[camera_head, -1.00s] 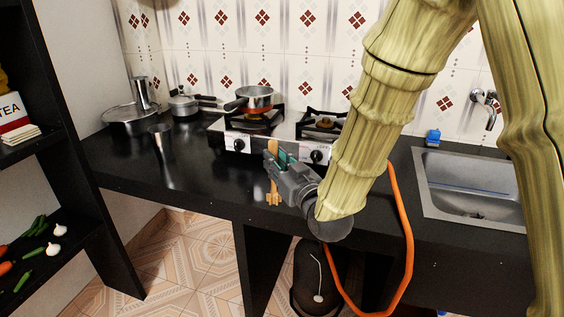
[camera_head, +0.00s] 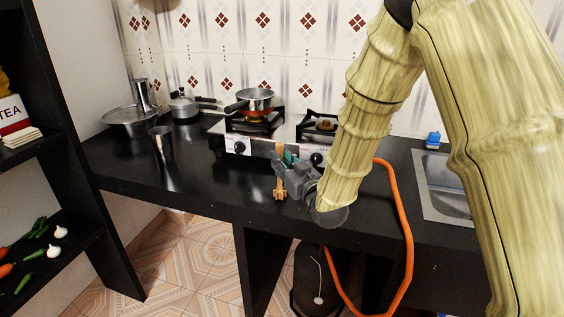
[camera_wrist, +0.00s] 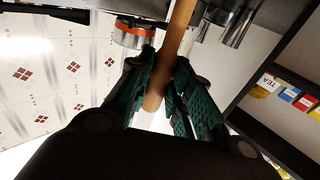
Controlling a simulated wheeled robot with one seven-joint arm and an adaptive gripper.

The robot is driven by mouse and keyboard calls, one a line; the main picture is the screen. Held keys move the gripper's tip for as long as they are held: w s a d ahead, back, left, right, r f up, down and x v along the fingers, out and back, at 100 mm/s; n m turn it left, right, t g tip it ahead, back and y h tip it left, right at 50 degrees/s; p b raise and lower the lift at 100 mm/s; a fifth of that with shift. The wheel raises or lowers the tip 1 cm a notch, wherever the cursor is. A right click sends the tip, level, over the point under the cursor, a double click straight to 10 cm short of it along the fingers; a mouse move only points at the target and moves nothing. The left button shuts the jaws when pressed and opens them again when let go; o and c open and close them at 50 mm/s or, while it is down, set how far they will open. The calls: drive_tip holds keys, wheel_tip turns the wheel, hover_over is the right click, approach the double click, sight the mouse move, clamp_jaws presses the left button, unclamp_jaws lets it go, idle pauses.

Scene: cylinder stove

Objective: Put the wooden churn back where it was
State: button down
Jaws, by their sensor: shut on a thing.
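The wooden churn (camera_head: 280,187) is a thin light-brown stick with a notched, wider head at its lower end. It is upright, head down, in front of the gas stove and over the black counter. I cannot tell whether its head touches the counter. My gripper (camera_head: 285,162) is shut on the churn's handle, coming in from the right. In the wrist view, the churn's handle (camera_wrist: 178,40) runs between the green pads of my gripper (camera_wrist: 165,88). The end of the handle sticks out a little past the pads.
A two-burner stove (camera_head: 262,147) carries a saucepan (camera_head: 256,100) on its left burner. A metal cup (camera_head: 162,143) and lidded pots stand on the counter (camera_head: 130,170) at left. An orange hose (camera_head: 405,230) loops at right near the sink (camera_head: 440,190). The counter's left front is fairly clear.

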drive_tip(key=shift+f, duration=0.1)
drive_tip(key=c, duration=1.4)
unclamp_jaws()
drive_tip(key=shift+o, duration=0.5)
drive_tip(key=v, duration=1.2)
drive_tip(key=shift+b, duration=0.35)
